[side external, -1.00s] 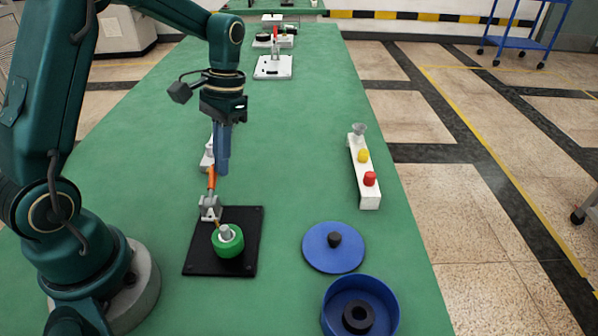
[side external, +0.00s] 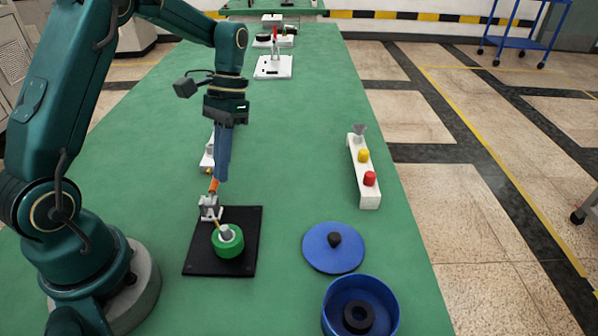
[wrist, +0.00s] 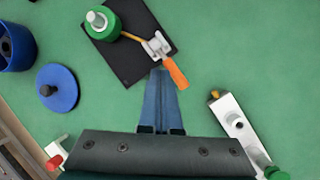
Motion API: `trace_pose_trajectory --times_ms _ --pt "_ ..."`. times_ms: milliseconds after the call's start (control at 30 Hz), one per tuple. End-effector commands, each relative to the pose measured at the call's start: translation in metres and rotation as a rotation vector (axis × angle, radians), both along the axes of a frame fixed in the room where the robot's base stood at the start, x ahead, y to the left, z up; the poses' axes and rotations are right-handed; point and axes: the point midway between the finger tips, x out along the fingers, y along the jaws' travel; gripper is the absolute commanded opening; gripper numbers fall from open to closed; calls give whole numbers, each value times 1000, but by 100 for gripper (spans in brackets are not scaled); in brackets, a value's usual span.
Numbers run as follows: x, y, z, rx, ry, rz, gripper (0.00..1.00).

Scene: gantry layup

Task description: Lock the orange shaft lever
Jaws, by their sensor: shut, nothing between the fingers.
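The orange lever handle (side external: 214,186) juts from a metal clamp (side external: 209,208) at the back edge of a black plate (side external: 247,262). In the wrist view the orange handle (wrist: 176,75) slants beside my fingertips. A thin yellow rod (wrist: 133,36) runs from the clamp to a green ring (wrist: 97,30) around a light shaft stub on the plate. My gripper (side external: 222,182) is shut and empty, its fingers pointing down close to the handle; the wrist view shows my fingertips (wrist: 160,72) just beside it. I cannot tell whether they touch it. The fingers partly cover the handle in the side view.
A white block (side external: 206,158) stands close behind my fingers. To the right are a blue lid (side external: 322,258), a blue bowl (side external: 383,314) and a white rack (side external: 371,197) with yellow and red knobs. The green table between plate and rack is clear.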

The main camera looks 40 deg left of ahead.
Motion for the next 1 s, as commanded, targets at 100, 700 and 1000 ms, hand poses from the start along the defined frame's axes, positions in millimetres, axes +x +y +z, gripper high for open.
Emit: trace_pose_trajectory --times_ms 100,700,1000 --pt "0 0 0 0 0 0 0" --pt "16 7 38 1 -2 1 0" --pt "18 8 47 0 0 0 0"
